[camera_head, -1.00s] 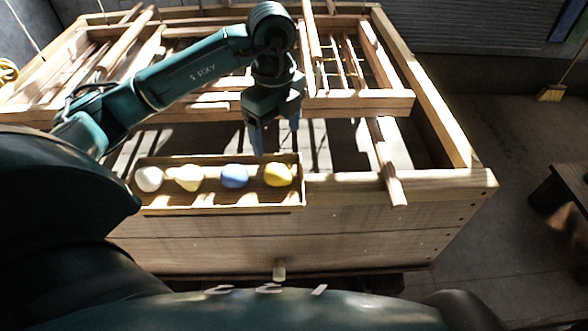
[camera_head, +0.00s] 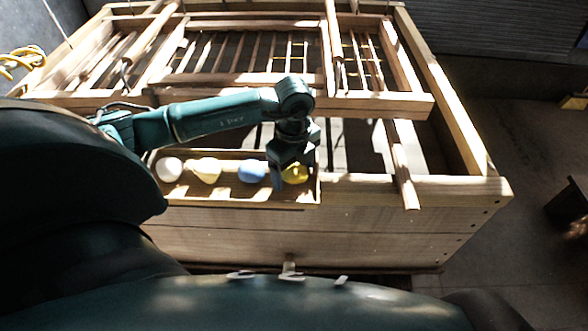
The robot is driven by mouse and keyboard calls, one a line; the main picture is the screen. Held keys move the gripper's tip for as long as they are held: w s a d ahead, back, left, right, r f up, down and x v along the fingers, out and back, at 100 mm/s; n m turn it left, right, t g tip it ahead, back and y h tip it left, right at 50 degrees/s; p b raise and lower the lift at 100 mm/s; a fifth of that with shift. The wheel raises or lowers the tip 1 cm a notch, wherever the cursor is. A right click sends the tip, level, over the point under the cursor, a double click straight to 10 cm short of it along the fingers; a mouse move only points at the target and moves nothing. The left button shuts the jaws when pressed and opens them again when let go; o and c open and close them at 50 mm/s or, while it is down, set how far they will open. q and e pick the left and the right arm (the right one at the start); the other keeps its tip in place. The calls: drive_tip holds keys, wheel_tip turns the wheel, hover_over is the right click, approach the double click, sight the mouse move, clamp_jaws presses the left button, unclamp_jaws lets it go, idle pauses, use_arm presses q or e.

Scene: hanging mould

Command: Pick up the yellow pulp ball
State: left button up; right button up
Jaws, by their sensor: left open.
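The yellow pulp ball (camera_head: 295,174) sits at the right end of a shallow wooden tray (camera_head: 240,198) on the front edge of the vat. A blue ball (camera_head: 252,173), a pale yellow ball (camera_head: 207,170) and a white ball (camera_head: 169,169) lie in a row to its left. My left gripper (camera_head: 293,178) is open and points down at the yellow ball, its fingers on either side of it. One finger stands between the blue and yellow balls. Whether the fingers touch the yellow ball cannot be told. My right gripper is not in view.
The wooden vat (camera_head: 340,228) carries a slatted mould frame (camera_head: 250,80) across its back. A loose wooden bar (camera_head: 404,175) lies over the front edge right of the tray. A dark bench (camera_head: 567,205) stands at the right, with open floor before it.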

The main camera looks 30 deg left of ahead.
use_arm(q)
drive_tip(key=shift+c, duration=0.6)
drive_tip(key=c, duration=1)
